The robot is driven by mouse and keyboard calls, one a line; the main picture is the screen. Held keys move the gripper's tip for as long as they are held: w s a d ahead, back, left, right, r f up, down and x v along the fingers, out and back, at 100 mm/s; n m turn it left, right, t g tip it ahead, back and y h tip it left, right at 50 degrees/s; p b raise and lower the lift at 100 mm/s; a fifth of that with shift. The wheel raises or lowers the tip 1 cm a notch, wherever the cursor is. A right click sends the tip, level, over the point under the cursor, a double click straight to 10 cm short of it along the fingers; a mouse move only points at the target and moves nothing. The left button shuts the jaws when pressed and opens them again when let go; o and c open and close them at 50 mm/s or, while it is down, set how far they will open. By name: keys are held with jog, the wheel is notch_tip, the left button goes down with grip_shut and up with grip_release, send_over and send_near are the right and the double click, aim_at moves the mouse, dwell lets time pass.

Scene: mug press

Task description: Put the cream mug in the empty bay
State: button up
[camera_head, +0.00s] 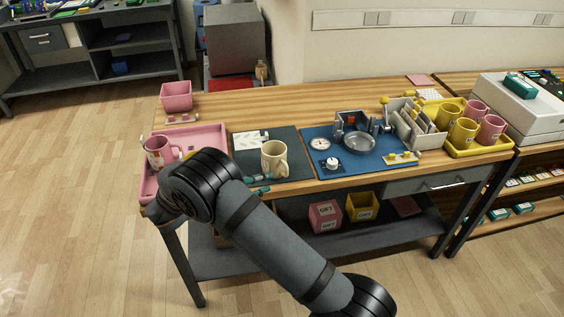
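The cream mug (274,160) stands upright on a dark grey mat (298,172) near the front of the wooden table, beside a small white patterned card. A pink tray (207,135) at the left end holds a pink mug with a pale label (157,153); my arm covers part of this tray. A yellow tray (480,149) at the right holds yellow mugs (463,133) and pink mugs (491,128). I cannot tell which place is the empty bay. My arm crosses the front left of the table; my gripper does not show.
A blue mat (322,170) right of the cream mug bears a press-like device with a round grey dish (359,143). A grey divider rack (418,128) stands beside it. Teal-handled tools (262,178) lie at the front edge. A pink bin (176,97) stands at the back left. The back middle is clear.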

aim_at(287, 175)
jog(key=shift+m, duration=0.3)
jog(key=p+x, duration=0.3)
jog(key=x, duration=0.8)
jog(key=shift+a+f, duration=0.1)
jog(key=shift+f, duration=0.1)
jog(key=shift+c, duration=0.3)
grip_shut()
